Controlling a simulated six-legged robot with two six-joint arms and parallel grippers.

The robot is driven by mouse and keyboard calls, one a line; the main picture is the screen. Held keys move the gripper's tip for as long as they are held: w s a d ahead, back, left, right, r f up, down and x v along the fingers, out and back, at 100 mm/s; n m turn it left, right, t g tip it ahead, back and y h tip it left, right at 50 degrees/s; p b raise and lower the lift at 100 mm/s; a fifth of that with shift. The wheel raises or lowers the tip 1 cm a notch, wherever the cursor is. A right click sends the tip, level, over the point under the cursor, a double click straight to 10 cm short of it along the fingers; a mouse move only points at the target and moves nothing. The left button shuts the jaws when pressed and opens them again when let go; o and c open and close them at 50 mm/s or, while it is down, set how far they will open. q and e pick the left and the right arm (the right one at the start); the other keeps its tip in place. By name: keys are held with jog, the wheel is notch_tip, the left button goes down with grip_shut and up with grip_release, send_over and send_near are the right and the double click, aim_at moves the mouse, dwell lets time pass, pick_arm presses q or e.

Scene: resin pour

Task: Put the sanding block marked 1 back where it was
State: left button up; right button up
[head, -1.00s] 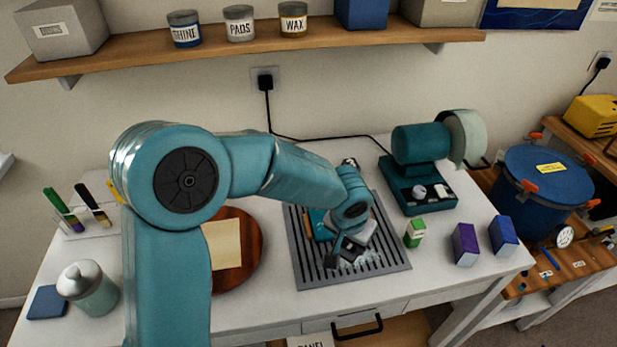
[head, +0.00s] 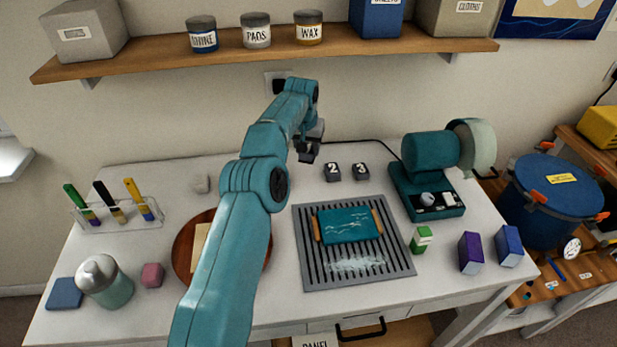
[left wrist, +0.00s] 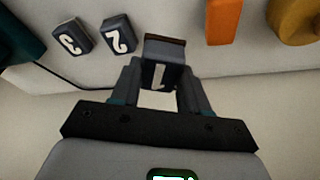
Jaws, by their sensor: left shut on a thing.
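The sanding block marked 1 (left wrist: 163,74) is a dark block with a white numeral, held between the fingers of my left gripper (left wrist: 150,92) in the left wrist view. In the head view my left gripper (head: 308,152) is near the back edge of the table, left of the blocks marked 2 (head: 332,172) and 3 (head: 361,172). These two stand side by side, and also show in the left wrist view as block 2 (left wrist: 117,37) and block 3 (left wrist: 74,39). I cannot tell whether block 1 touches the table. My right gripper is not in view.
A teal panel (head: 347,226) with wooden edges lies on a slatted grate (head: 312,273) with white dust. A teal grinder machine (head: 428,152) stands to the right of the blocks. A shelf (head: 250,64) runs above the table. A brush holder (head: 118,216) is at left.

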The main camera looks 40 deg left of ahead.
pick_arm(q)
notch_tip(320, 180, down, 9)
jog(key=shift+f+p, duration=0.1)
jog(key=shift+p, duration=0.3)
jog(key=shift+w+f, duration=0.1)
jog(key=shift+f, duration=0.05)
jog(key=shift+f+b, duration=0.15)
jog(key=shift+b, duration=0.15)
jog(key=o, duration=1)
